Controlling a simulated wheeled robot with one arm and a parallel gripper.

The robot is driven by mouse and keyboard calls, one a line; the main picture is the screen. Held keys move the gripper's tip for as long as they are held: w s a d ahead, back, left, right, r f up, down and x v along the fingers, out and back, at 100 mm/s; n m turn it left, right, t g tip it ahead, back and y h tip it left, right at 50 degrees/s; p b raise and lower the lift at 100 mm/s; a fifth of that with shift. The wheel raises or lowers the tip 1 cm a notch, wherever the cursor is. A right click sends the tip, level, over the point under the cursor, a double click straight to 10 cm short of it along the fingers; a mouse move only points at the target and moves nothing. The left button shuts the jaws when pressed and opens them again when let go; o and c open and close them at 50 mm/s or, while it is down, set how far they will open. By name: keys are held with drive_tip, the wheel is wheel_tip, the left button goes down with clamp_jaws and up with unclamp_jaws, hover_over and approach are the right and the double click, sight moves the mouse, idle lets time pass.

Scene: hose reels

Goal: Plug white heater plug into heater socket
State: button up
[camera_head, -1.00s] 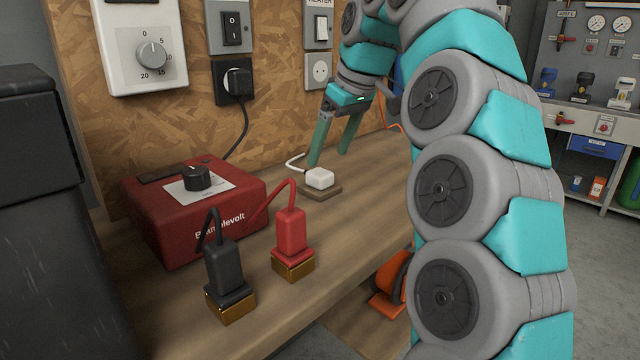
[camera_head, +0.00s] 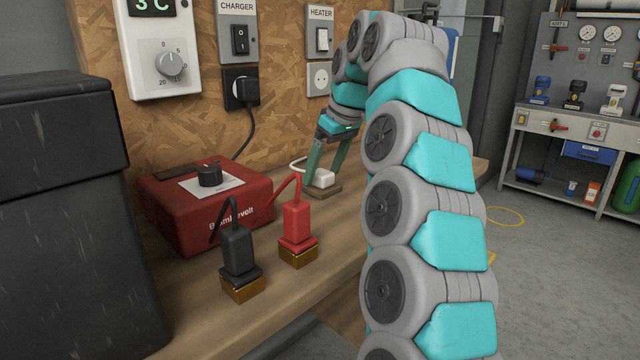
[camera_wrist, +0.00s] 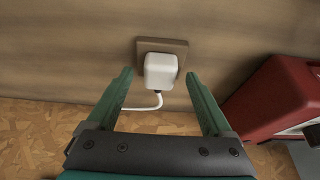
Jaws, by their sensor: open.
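The white heater plug (camera_head: 322,178) rests on a small brown block on the bench, its white cord curving back toward the wall. In the wrist view the plug (camera_wrist: 160,72) lies just beyond my fingertips, roughly midway between them. My gripper (camera_head: 325,172) is open and points down at the plug; in the wrist view its two green fingers (camera_wrist: 158,76) stand apart with no contact visible. The heater socket (camera_head: 319,78) is an empty round outlet on the wooden wall, below the switch labelled HEATER (camera_head: 321,38).
The red charger box (camera_head: 205,212) stands left of the plug. A black clamp plug (camera_head: 237,250) and a red one (camera_head: 297,222) stand on brass blocks in front. A black plug (camera_head: 246,90) fills the charger socket. The bench's front right edge is near my arm.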

drive_tip(key=shift+a+f, duration=0.1)
drive_tip(key=shift+f, duration=0.2)
drive_tip(key=shift+w, duration=0.1)
clamp_jaws()
idle(0.5)
drive_tip(key=shift+r, duration=0.2)
